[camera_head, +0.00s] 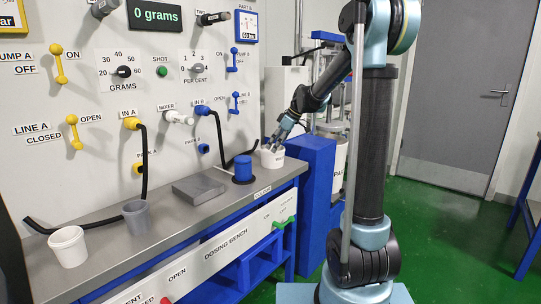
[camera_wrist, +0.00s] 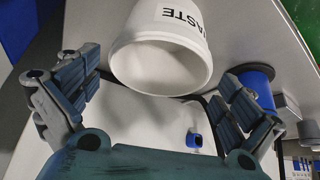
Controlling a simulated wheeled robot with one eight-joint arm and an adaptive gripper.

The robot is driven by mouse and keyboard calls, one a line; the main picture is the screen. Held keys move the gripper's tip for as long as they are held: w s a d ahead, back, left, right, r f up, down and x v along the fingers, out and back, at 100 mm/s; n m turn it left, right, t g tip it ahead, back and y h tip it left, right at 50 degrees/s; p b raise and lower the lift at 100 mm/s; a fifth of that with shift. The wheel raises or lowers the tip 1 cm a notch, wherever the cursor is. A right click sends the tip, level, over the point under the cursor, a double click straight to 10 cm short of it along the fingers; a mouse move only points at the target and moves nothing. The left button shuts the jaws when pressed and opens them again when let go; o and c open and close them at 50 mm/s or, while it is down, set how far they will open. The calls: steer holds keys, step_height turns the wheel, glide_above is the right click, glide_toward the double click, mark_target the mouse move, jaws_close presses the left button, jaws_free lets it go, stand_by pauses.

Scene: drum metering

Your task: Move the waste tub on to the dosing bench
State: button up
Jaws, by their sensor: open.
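The waste tub (camera_head: 272,158) is white and stands upright at the far right end of the dosing bench (camera_head: 165,222), by the wall panel. In the wrist view the waste tub (camera_wrist: 168,45) shows its open mouth and the black word WASTE. My gripper (camera_head: 274,145) is at the tub's rim in the head view. In the wrist view my gripper (camera_wrist: 158,100) is open, with one finger on each side below the tub's mouth and a gap to each. Whether any finger touches the tub is hard to tell.
A blue cylinder (camera_head: 243,172) stands just left of the tub, and a grey block (camera_head: 199,190) lies beyond it. A grey cup (camera_head: 136,217) and another white tub (camera_head: 67,247) stand at the left. A blue pedestal (camera_head: 312,185) adjoins the bench's right end. Black hoses hang from the panel.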

steer(key=v, duration=0.5)
steer(key=shift+s+d+r, duration=0.25)
steer(key=shift+s+d, duration=0.05)
steer(key=shift+d, duration=0.05)
steer(key=s+d+f+m+h, duration=0.1)
steer(key=s+d+f+m, duration=0.2)
steer(key=s, duration=0.4)
steer(key=s+d+f+m+h, duration=0.15)
steer(key=s+d, duration=0.25)
steer(key=s, duration=0.4)
steer(key=s+d+f+m+h, duration=0.1)
steer(key=s+d+m, duration=0.25)
steer(key=s, duration=0.35)
steer(key=s+d+f+m+h, duration=0.1)
steer(key=s+d+f+m, duration=0.2)
steer(key=s+f, duration=0.3)
steer(key=s+d+f+m+h, duration=0.1)
steer(key=s+d+f+m, duration=0.2)
steer(key=s, duration=0.7)
step_height(320, 180, down, 4)
steer(key=shift+d+r+m+t, duration=0.1)
steer(key=shift+d+m+t, duration=0.25)
steer(key=shift+d, duration=0.65)
